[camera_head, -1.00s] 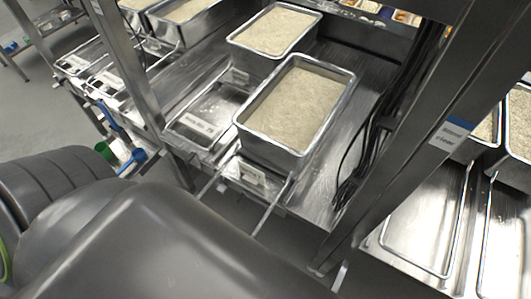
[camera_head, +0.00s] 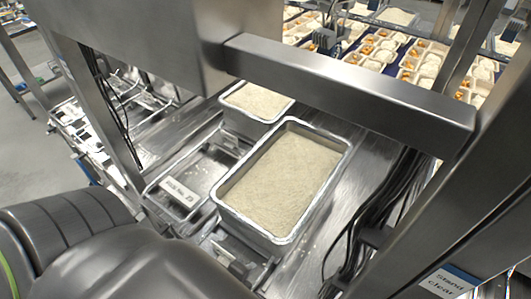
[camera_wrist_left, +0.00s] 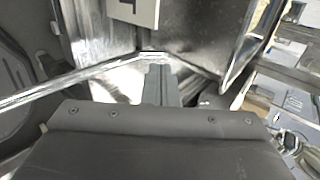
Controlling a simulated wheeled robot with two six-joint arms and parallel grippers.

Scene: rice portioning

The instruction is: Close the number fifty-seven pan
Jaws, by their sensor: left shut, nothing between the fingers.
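A deep metal pan (camera_head: 243,227) full of pale rice (camera_head: 285,185) sits in the middle of the head view. A second rice pan (camera_head: 258,101) stands behind it. A tag on an empty frame (camera_head: 180,191) to its left is too blurred to read surely, and I see no readable fifty-seven. My left gripper (camera_wrist_left: 159,78) is shut and empty in the left wrist view, close to a bright wire bar (camera_wrist_left: 70,82) and a metal wall. A tag with a partial digit (camera_wrist_left: 138,10) shows above. In the head view my left arm hides its own gripper. My right gripper is out of view.
A thick steel beam (camera_head: 350,90) crosses above the pans. Black cables (camera_head: 385,205) hang by the right post. A post with a blue-edged sign (camera_head: 450,280) stands at lower right. Trays of food portions (camera_head: 385,48) lie behind.

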